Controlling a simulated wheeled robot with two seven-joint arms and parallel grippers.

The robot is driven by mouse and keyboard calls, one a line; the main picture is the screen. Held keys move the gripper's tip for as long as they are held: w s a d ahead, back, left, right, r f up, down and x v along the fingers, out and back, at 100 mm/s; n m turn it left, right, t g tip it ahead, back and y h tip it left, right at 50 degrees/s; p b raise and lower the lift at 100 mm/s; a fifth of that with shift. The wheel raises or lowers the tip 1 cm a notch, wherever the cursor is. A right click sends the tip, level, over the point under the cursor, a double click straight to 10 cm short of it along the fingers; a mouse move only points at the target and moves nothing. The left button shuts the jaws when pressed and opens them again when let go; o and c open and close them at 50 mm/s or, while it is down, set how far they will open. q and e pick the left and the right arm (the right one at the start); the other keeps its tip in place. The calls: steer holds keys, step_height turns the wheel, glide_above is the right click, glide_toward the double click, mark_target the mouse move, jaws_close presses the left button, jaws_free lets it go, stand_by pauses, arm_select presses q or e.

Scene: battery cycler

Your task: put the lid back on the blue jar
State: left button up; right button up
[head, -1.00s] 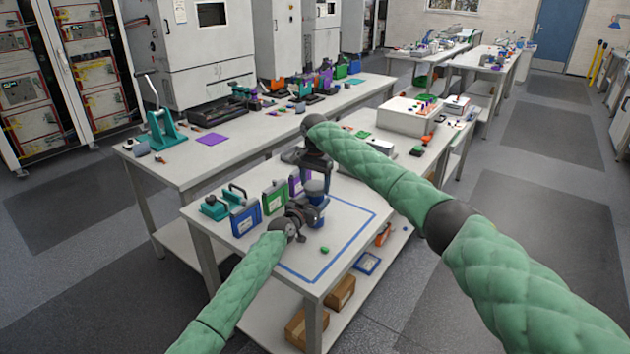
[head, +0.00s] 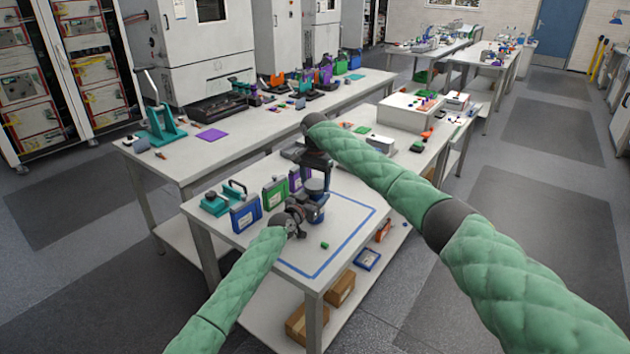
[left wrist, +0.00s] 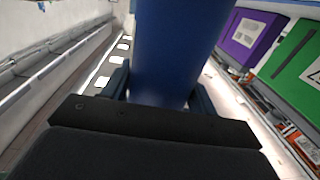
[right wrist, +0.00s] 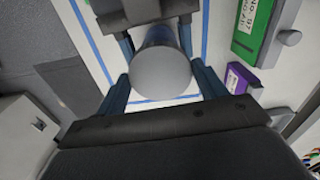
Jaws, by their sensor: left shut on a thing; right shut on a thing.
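The blue jar (head: 320,199) is upright at the front table, with its blue side filling the middle of the left wrist view (left wrist: 170,50). My left gripper (head: 308,208) is shut on the jar's body from the side. The grey round lid (head: 315,186) is at the jar's top, and its flat top shows in the right wrist view (right wrist: 161,73). My right gripper (head: 317,179) comes from above and is shut on the lid, a finger on each side. The lid lines up over the jar; I cannot tell whether it is fully seated.
A blue case (head: 245,215), a green case (head: 275,193) and a purple case (head: 295,180) stand left of and behind the jar. A teal tool (head: 222,201) is farther left. A small green piece (head: 324,245) lies in front, inside the blue tape outline (head: 345,250). The table's right side is clear.

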steer(key=shift+f, duration=0.3)
